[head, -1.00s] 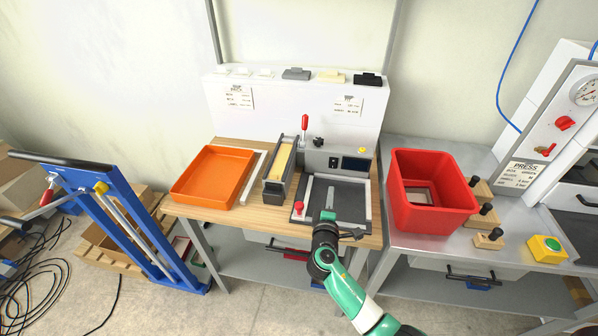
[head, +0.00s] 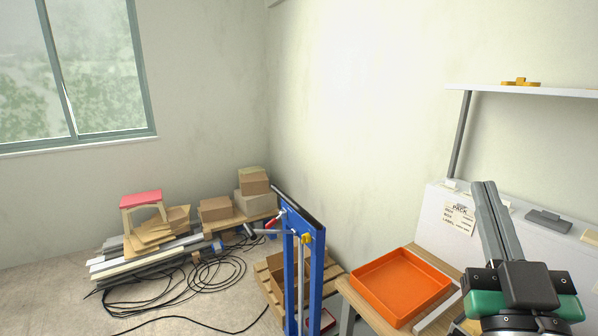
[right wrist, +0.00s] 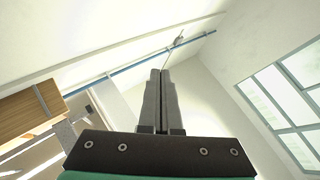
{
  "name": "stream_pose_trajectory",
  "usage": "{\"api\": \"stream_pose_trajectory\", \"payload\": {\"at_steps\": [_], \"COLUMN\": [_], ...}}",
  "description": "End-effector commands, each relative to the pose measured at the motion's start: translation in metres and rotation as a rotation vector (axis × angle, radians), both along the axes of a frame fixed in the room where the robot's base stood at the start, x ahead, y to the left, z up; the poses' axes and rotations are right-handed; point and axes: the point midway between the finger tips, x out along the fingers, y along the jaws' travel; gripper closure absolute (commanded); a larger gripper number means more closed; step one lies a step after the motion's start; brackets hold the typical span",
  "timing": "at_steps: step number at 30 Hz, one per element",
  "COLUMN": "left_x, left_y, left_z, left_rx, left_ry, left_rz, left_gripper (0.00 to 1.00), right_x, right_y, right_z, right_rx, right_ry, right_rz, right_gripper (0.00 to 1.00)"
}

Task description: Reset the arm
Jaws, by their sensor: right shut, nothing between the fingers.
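My right gripper (head: 488,188) stands raised at the lower right of the head view, its grey fingers pointing up and pressed together. It is in front of the white panel behind the workbench and touches nothing that I can see. The right wrist view shows the same two fingers (right wrist: 160,75) side by side, closed and empty, against the pale wall and ceiling. My left gripper is in neither view.
An orange tray (head: 402,287) lies on the wooden bench (head: 362,304). Left of it stands a blue frame (head: 303,270) with a pallet behind. A shelf (head: 560,92) is at upper right.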

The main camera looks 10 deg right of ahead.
Motion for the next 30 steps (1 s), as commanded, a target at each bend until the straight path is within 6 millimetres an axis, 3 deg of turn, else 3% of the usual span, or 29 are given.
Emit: {"api": "stream_pose_trajectory", "payload": {"at_steps": [1,3,6,7,8,9,14,24,27,30], "left_x": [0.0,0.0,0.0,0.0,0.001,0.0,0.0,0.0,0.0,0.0], "left_y": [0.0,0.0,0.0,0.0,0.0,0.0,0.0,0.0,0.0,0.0], "left_z": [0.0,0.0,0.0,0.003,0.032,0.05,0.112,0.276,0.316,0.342], "left_rx": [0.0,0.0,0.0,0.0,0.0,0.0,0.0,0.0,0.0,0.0], "left_ry": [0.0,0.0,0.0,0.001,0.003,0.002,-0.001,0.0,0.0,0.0], "left_rz": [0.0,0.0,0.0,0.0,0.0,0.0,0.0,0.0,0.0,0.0], "left_gripper": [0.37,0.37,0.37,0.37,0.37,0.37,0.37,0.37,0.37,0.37], "right_x": [-0.021,-0.05,-0.092,-0.091,-0.089,-0.089,-0.088,-0.087,-0.087,-0.087], "right_y": [0.019,0.042,0.079,0.086,0.084,0.083,0.083,0.083,0.082,0.082], "right_z": [0.026,0.054,0.075,0.079,0.107,0.124,0.185,0.348,0.389,0.414], "right_rx": [0.026,0.057,0.098,0.136,0.131,0.129,0.129,0.128,0.128,0.128], "right_ry": [-0.093,-0.206,-0.324,-0.323,-0.32,-0.318,-0.314,-0.313,-0.311,-0.311], "right_rz": [0.108,0.265,0.534,0.606,0.589,0.584,0.581,0.577,0.576,0.576], "right_gripper": [1.0,1.0,1.0,1.0,1.0,1.0,1.0,1.0,1.0,1.0]}}
